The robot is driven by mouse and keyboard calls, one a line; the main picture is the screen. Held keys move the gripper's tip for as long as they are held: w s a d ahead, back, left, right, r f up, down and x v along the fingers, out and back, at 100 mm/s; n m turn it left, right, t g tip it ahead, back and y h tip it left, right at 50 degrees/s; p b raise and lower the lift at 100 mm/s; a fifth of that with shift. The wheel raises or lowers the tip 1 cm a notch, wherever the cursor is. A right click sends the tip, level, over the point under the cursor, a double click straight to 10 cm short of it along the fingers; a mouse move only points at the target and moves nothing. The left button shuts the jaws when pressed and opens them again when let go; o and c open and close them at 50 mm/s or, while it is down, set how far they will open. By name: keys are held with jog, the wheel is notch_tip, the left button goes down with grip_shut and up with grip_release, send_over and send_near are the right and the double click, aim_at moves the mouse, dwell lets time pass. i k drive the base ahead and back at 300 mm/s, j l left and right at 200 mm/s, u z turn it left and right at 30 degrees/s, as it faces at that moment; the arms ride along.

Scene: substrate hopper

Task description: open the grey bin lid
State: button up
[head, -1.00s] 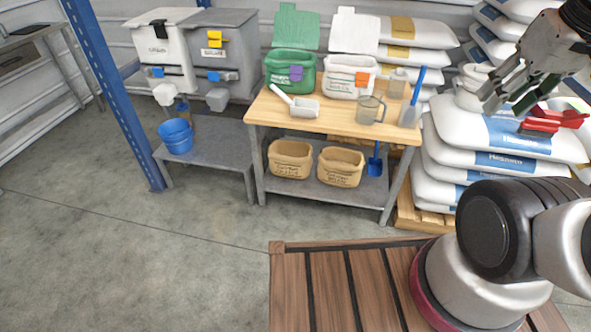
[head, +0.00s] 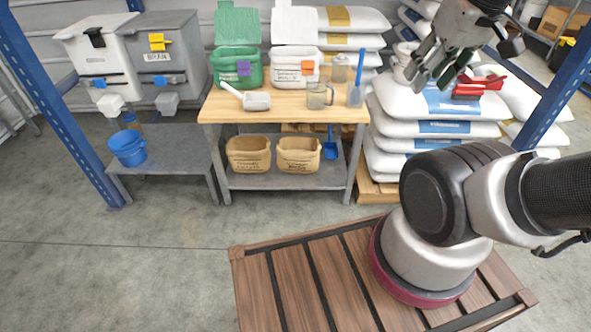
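The grey bin (head: 166,60) stands at the back left, right of the white bin. Its sloped grey lid (head: 158,22) is down, with a yellow latch or handle (head: 158,41) on the front below it. A blue piece and a grey spout show lower on its front. My gripper (head: 436,70) is in the upper right, in front of the stacked sacks and far from the grey bin. Its fingers are spread apart with nothing visible between them.
The white bin (head: 95,58) adjoins the grey bin. A low grey bench (head: 180,148) with a blue bucket (head: 127,148) stands before them. A wooden table (head: 290,108) with tubs and scoops is in the middle. A blue post (head: 55,105) rises at left. Open floor lies at front left.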

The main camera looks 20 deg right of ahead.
aim_at(164, 20)
jog(key=i+j+u, duration=0.25)
jog(key=i, duration=0.5)
jog(key=i+j+u, duration=0.2)
jog(key=i+j, duration=0.15)
jog(key=i, duration=0.4)
jog(key=i+j+u, duration=0.1)
jog(key=i+u, duration=0.15)
jog(key=i, duration=0.5)
